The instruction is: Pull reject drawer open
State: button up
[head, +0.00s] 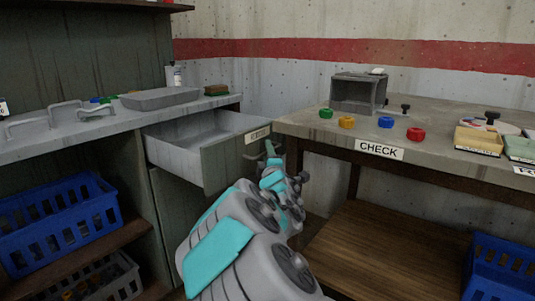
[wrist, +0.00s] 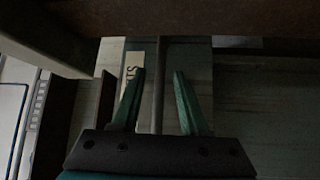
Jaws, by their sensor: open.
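The drawer (head: 222,166) under the left counter stands pulled out, with its grey, empty-looking inside showing. A pale label (head: 257,134) is on its front; I cannot read it clearly. My gripper (head: 270,152) is at the right part of the drawer front, and my arm hides what lies below. In the wrist view, my gripper's two green fingers (wrist: 158,90) are apart, with a dark bar (wrist: 159,75), seemingly the drawer handle, running between them. I see a gap on each side of the bar. A label (wrist: 132,68) shows partly behind the left finger.
The CHECK table (head: 310,126) stands close to the right of the drawer, with several coloured rings and a grey box (head: 358,93) on top. A grey tray (head: 160,98) lies on the left counter (head: 30,147). A blue crate (head: 60,225) sits on the shelf below.

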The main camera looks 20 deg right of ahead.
jog(key=v, duration=0.7)
jog(key=shift+s+b, duration=0.4)
jog(key=shift+a, duration=0.1)
